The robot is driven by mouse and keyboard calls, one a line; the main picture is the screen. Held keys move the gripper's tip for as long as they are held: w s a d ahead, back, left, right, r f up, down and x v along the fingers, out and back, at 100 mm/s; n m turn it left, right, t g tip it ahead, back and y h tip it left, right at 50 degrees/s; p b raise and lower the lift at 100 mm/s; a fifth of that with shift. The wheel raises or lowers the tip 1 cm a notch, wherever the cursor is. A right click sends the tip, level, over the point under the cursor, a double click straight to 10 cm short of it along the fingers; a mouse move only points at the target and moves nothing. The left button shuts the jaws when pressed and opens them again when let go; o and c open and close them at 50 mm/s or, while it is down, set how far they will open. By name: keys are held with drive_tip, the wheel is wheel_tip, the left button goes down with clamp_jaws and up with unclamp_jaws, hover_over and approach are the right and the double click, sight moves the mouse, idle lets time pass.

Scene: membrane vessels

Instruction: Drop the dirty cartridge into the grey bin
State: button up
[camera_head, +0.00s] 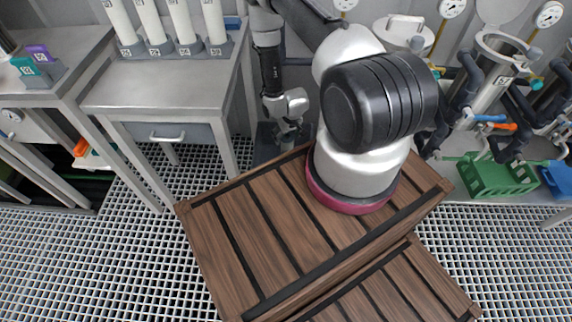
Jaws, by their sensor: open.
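My gripper (287,136) hangs low at the end of my arm, pointing down between the grey table and my base. Its jaws are small in this view and I see nothing held in them. Directly below and around it is a dark grey box (264,150), which looks like the grey bin; my gripper hides part of it and its inside cannot be made out. I cannot pick out a dirty cartridge in this view. Several white cartridges (180,20) stand upright in tagged grey holders on the table at the upper left.
The grey table (150,88) with a drawer stands left of the bin. Another bench (60,45) holds teal and purple items. At the right are an open metal vessel (503,48), pipes and gauges, a green crate (493,178) and a blue crate (558,180). Grating floor is clear at left.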

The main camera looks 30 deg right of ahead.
drive_tip(key=v, duration=1.2)
